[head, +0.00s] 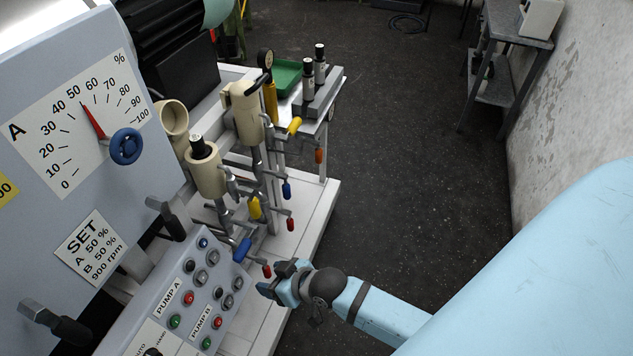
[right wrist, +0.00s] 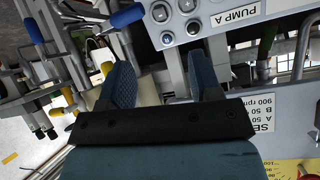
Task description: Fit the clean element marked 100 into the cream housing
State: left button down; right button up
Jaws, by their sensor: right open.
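The nearer cream housing (head: 207,172) is open at the top, and a black-topped element (head: 200,147) with a pale band sticks up out of it. A second cream housing (head: 247,118) stands behind it on the same pipework. Two black-and-white elements (head: 308,78) (head: 320,62) stand upright in a grey block at the back; I cannot read their marks. My right gripper (head: 268,287) is low, in front of the pipework and right of the button panel. Its fingers are apart and empty in the right wrist view (right wrist: 163,78). My left gripper is out of view.
The button panel (head: 190,290) is close left of my right gripper. Blue, yellow and red valve handles (head: 242,249) stick out below the housings. Floor (head: 430,170) to the right is clear.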

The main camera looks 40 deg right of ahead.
jog(key=s+d+f+h, duration=0.1)
jog(key=s+d, duration=0.1)
jog(key=s, duration=0.3)
jog(key=s+d+f+t, duration=0.1)
jog(key=s+d, duration=0.1)
jog(key=s, duration=0.3)
jog(key=shift+d+f+h, duration=0.3)
jog(key=shift+f+h, duration=0.05)
jog(key=shift+h, duration=0.05)
jog(key=shift+m, duration=0.3)
jog(key=r+p, duration=0.4)
jog(key=p, duration=0.1)
jog(key=shift+d+r, duration=0.2)
jog(key=shift+r, duration=0.2)
jog(key=shift+c, duration=0.5)
